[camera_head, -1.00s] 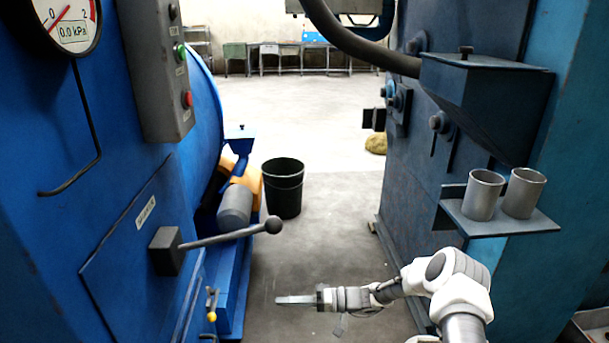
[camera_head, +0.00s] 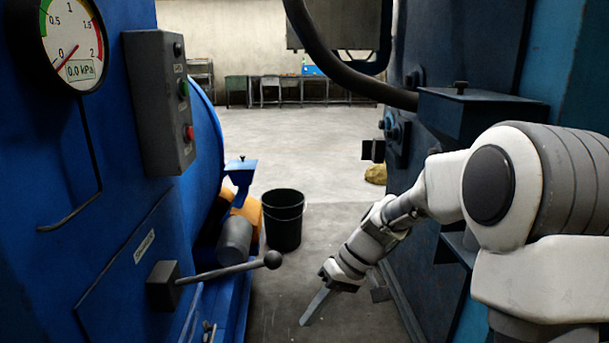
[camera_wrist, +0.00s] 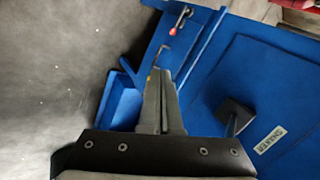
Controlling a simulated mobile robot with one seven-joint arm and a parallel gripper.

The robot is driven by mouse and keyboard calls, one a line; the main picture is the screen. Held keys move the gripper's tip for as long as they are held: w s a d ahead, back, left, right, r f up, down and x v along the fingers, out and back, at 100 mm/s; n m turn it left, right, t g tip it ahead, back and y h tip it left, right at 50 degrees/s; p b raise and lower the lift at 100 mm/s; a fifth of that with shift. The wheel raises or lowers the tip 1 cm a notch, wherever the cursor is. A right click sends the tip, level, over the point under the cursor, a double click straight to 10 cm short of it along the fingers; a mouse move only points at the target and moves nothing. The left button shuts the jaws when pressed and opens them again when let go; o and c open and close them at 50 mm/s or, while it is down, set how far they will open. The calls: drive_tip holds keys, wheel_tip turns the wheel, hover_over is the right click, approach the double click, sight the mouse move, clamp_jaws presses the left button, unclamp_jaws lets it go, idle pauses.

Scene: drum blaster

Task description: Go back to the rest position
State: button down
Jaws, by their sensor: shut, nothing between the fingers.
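My gripper (camera_head: 315,305) hangs over the grey floor between the two machines, pointing down and to the left in the head view. Its fingers lie together, with nothing between them. In the wrist view the shut fingers (camera_wrist: 160,95) point toward the blue base of the left machine, and they appear apart from it. My arm is raised and bent at the right of the head view, and it hides the two metal cups and most of their shelf.
The blue left machine has a lever with a ball end (camera_head: 272,260), a control box (camera_head: 160,100) and a gauge (camera_head: 72,45) reading near zero. A black bucket (camera_head: 283,220) stands on the floor beyond. The dark right machine (camera_head: 470,112) is close to my arm. Open floor (camera_head: 275,150) lies farther back.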

drive_tip(key=s+d+r+m+t+h, duration=0.35)
drive_tip(key=s+d+r, duration=0.25)
drive_tip(key=s, duration=0.4)
drive_tip(key=s+d+r+m+t+h, duration=0.2)
drive_tip(key=s+d+r+t+h, duration=0.15)
drive_tip(key=s+d+r, duration=0.5)
wheel_tip(320, 180, up, 22)
drive_tip(key=a+p, duration=0.2)
drive_tip(key=p, duration=2.1)
drive_tip(key=shift+s+f, duration=0.15)
drive_tip(key=shift+s, duration=0.3)
